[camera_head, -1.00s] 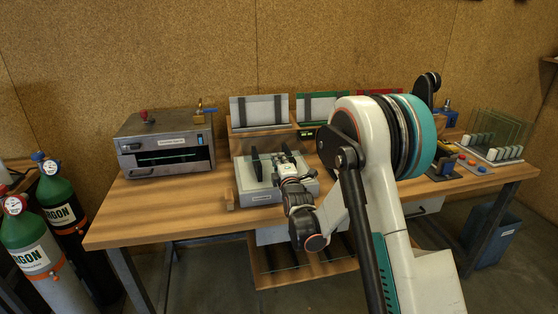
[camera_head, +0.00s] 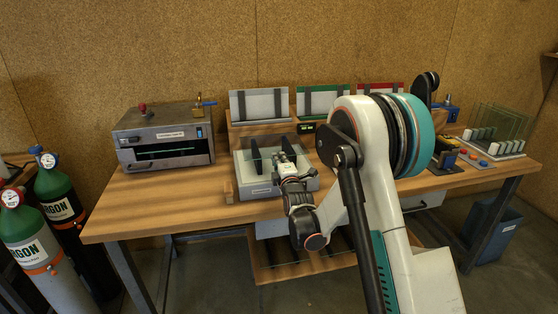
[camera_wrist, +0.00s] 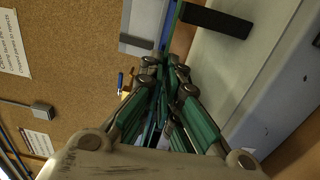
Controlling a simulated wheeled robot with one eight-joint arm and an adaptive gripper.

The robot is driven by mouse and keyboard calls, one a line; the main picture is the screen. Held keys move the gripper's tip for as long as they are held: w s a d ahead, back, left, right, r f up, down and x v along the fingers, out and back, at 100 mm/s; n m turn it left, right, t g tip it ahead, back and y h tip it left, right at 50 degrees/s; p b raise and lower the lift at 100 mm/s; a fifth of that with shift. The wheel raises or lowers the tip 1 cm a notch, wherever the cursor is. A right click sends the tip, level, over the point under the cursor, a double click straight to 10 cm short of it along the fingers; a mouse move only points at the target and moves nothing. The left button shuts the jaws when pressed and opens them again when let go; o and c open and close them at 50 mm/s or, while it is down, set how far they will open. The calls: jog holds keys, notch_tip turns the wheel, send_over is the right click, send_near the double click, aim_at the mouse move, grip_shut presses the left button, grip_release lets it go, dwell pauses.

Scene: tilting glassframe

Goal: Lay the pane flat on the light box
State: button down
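The light box (camera_head: 262,190) is a pale, low box on the bench in the middle of the head view. It also shows at the right of the wrist view (camera_wrist: 245,70), with a dark bar (camera_wrist: 215,19) on it. My gripper (camera_head: 279,160) is over the light box. In the wrist view its green fingers (camera_wrist: 164,72) are close together on a thin pane seen edge-on (camera_wrist: 170,28). In the head view the clear pane (camera_head: 265,153) shows faintly over the box, tilted. Whether its lower edge touches the box is hard to tell.
A metal oven-like unit (camera_head: 163,138) stands at the left of the bench. Upright panels with dark straps (camera_head: 259,104) stand behind the light box. A rack of glass panes (camera_head: 497,138) is at the right. Bare bench lies left of the box.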

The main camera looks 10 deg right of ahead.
jog(key=shift+f, duration=0.2)
dwell(0.3)
jog(key=c, duration=1.7)
grip_release()
jog(key=shift+s, duration=0.15)
jog(key=s, duration=1.1)
jog(key=shift+s+f, duration=0.2)
jog(key=shift+s, duration=0.15)
jog(key=shift+r, duration=0.1)
